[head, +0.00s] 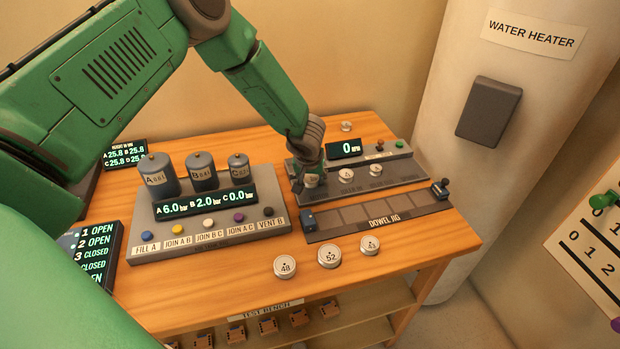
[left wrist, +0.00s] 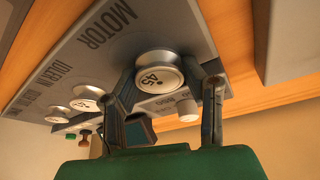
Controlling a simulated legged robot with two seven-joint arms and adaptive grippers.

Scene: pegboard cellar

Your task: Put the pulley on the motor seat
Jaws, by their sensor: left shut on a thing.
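My left gripper (head: 308,172) is over the left end of the grey drive bench (head: 405,180). It is shut on a pale round pulley (head: 312,181). In the left wrist view the pulley (left wrist: 159,74) sits between the two fingers (left wrist: 170,98), and its number looks like 45. It is beside the word MOTOR (left wrist: 112,20) on the bench. The motor seat itself is hidden by the pulley and gripper. I cannot tell whether the pulley touches it. My right gripper is not in view.
Pulleys marked 48 (head: 285,267) and 52 (head: 329,255) and a smaller one (head: 370,245) lie on the wooden table (head: 430,245). The dowel jig (head: 375,214) lies in front of the bench. The tank panel (head: 160,240) stands left. Two more discs (head: 346,174) (head: 376,169) sit on the bench.

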